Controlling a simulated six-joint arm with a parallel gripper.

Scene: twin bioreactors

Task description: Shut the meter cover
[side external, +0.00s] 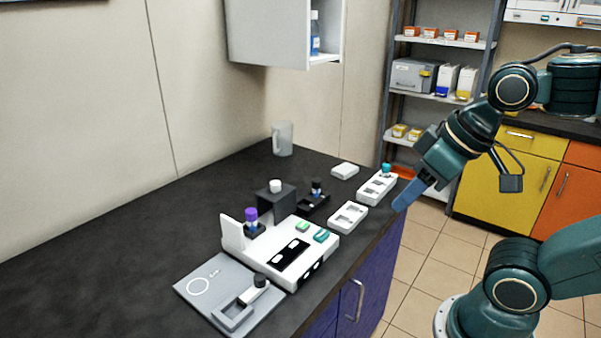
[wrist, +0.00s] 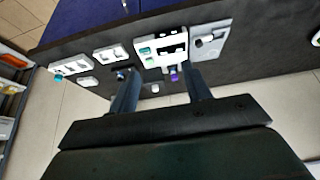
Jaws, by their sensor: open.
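The white meter (side external: 285,250) stands on the dark bench, with black panels on its front and a green and a teal block on top. A white upright flap (side external: 232,233), which looks like its cover, stands raised at its left end. A purple-capped vial (side external: 251,215) stands beside the flap. In the wrist view the meter (wrist: 165,48) is at the upper middle, upside down; I cannot make out the cover there. My gripper (wrist: 160,92) is open and empty. In the side view its blue finger (side external: 410,195) is beyond the bench's right edge, well apart from the meter.
A grey plate (side external: 195,287) with a black-capped vial lies in front of the meter. White trays (side external: 348,217) (side external: 377,188) line the bench edge between meter and gripper. A dark block (side external: 275,203) with a white cap and a glass beaker (side external: 283,138) stand behind. The left bench is clear.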

